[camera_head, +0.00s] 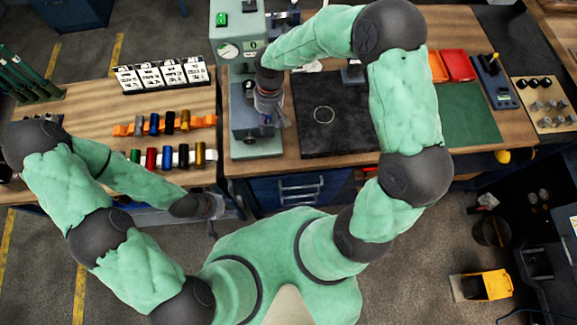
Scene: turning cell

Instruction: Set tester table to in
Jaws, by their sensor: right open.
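The tester (232,75) is a pale green machine with a round dial, a green button and a small display, standing at the left end of the wooden bench. Its lower part (258,147) is a pale base with darker parts on it. The tester table is not clear to see; my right gripper and wrist cover part of that area. My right gripper (274,121) is open, pointing down over the right side of the tester's lower part; I cannot tell whether it touches anything. My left gripper (213,219) is low by the front edge of the left bench, away from the tester; its jaws are too small to read.
A black plate (340,135) with a pale ring lies right of the tester. A green mat (468,128) and red trays (458,65) are further right. Colored parts in an orange rack (205,122) and a white rack (211,155) stand on the left bench. Blue drawers (300,190) are below.

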